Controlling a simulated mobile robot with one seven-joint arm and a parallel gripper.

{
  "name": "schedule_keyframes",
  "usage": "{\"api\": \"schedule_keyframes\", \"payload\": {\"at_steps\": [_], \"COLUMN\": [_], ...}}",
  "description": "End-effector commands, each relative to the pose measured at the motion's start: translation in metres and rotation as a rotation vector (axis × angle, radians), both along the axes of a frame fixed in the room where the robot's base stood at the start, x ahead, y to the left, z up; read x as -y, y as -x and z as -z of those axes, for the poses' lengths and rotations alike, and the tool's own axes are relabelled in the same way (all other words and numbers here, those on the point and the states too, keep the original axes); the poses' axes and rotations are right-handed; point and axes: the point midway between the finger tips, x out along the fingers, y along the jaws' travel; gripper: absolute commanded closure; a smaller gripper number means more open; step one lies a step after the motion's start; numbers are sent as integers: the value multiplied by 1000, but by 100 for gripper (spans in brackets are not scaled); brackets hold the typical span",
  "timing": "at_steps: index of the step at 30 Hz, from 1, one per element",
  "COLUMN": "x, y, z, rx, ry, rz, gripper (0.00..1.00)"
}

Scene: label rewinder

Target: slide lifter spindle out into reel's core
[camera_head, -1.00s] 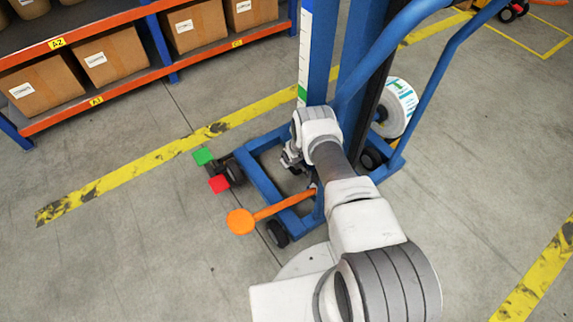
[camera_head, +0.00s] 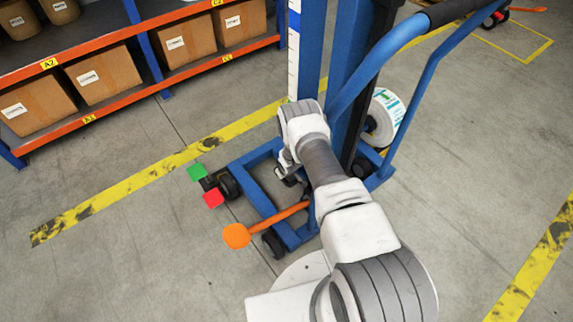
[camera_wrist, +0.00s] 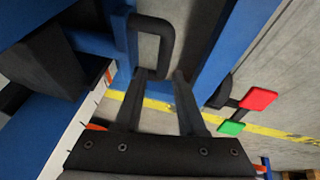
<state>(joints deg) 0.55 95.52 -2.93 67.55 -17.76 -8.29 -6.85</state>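The blue lifter (camera_head: 262,190) stands on the floor with its mast upright. The label reel (camera_head: 388,116), white with green print, is behind the mast on the right. The reel's core is mostly hidden, and I cannot make out the spindle clearly. My gripper (camera_wrist: 160,76) is low, in front of the mast and above the lifter's legs; my arm partly hides it in the head view.
A red pedal (camera_head: 213,198) and a green pedal (camera_head: 197,172) are at the lifter's left. An orange round-ended lever (camera_head: 237,236) sticks out in front. Shelving with boxes (camera_head: 104,75) is at upper left.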

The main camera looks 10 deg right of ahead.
Motion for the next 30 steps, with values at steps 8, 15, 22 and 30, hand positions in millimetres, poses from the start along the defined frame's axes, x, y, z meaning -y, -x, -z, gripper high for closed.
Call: {"api": "schedule_keyframes", "payload": {"at_steps": [8,15,22,30], "x": [0,-1,-1,0], "y": [24,42,49,50], "z": [-58,-93,-106,-107], "rx": [-1,0,1,1], "ry": [1,0,0,0], "rz": [-1,-1,-1,-1], "gripper": [60,60,60,60]}}
